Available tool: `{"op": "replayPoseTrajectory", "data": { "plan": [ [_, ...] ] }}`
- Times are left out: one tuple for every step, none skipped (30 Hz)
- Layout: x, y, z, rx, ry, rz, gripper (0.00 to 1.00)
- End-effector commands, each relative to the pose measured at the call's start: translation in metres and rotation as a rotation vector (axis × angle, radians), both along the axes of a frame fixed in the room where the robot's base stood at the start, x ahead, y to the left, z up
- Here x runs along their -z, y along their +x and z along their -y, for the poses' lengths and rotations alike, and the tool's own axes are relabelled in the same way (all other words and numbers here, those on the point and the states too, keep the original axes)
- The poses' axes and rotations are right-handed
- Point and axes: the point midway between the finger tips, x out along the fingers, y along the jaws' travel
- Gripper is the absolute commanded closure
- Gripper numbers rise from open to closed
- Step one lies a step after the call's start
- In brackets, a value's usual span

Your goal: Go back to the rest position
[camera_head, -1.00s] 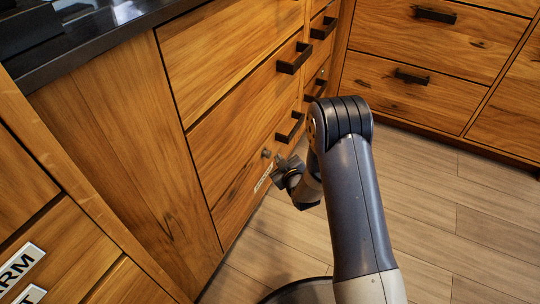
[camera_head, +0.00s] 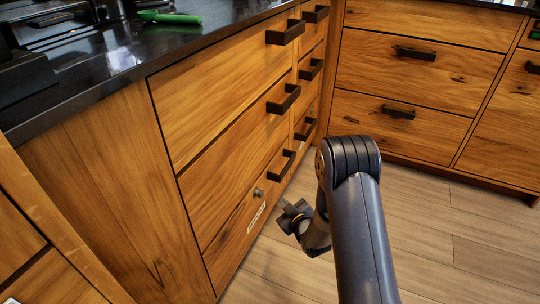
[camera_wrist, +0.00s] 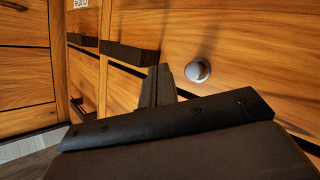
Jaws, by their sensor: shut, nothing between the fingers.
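My gripper (camera_head: 285,205) is low in front of the wooden drawer unit, at the end of my bent arm. It stands a little to the right of the bottom drawer's round metal knob (camera_head: 258,192), apart from it in the head view. In the wrist view my gripper's dark fingers (camera_wrist: 160,82) are together and empty. The knob (camera_wrist: 197,70) shows just right of them there. The bottom drawer (camera_head: 238,232) with a white label appears shut.
A dark counter (camera_head: 150,45) with a green object (camera_head: 168,17) and black items is at upper left. Dark bar handles (camera_head: 284,99) stick out from the drawers above my gripper. More drawers (camera_head: 405,90) stand behind. The plank floor (camera_head: 440,235) at right is clear.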

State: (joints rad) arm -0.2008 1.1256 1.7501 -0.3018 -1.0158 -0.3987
Motion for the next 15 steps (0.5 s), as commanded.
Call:
{"op": "replayPoseTrajectory", "data": {
  "plan": [
    [0.0, 0.001, -0.003, -0.002, 0.0, 0.001, 1.0],
    [0.0, 0.002, -0.005, -0.002, 0.0, 0.001, 1.0],
    [0.0, 0.003, -0.008, -0.002, 0.0, 0.001, 1.0],
    [0.0, 0.004, -0.011, -0.003, -0.001, 0.001, 1.0],
    [0.0, 0.005, -0.014, -0.003, -0.001, 0.001, 1.0],
    [0.0, 0.006, -0.019, -0.003, 0.0, 0.001, 1.0],
    [0.0, 0.007, -0.022, -0.003, 0.0, 0.001, 1.0],
    [0.001, 0.005, -0.012, 0.003, -0.001, -0.002, 1.0],
    [0.001, 0.003, -0.005, 0.004, -0.001, -0.002, 1.0],
    [0.001, 0.002, 0.0, 0.005, -0.001, -0.002, 1.0],
    [0.001, 0.0, 0.005, 0.005, 0.0, -0.002, 1.0],
    [0.001, -0.003, 0.011, 0.004, -0.001, -0.002, 1.0],
    [0.001, -0.004, 0.015, 0.004, 0.0, -0.001, 1.0],
    [0.001, -0.006, 0.019, 0.004, -0.001, -0.001, 1.0],
    [0.001, -0.008, 0.025, 0.004, -0.001, -0.001, 1.0]
  ]
}}
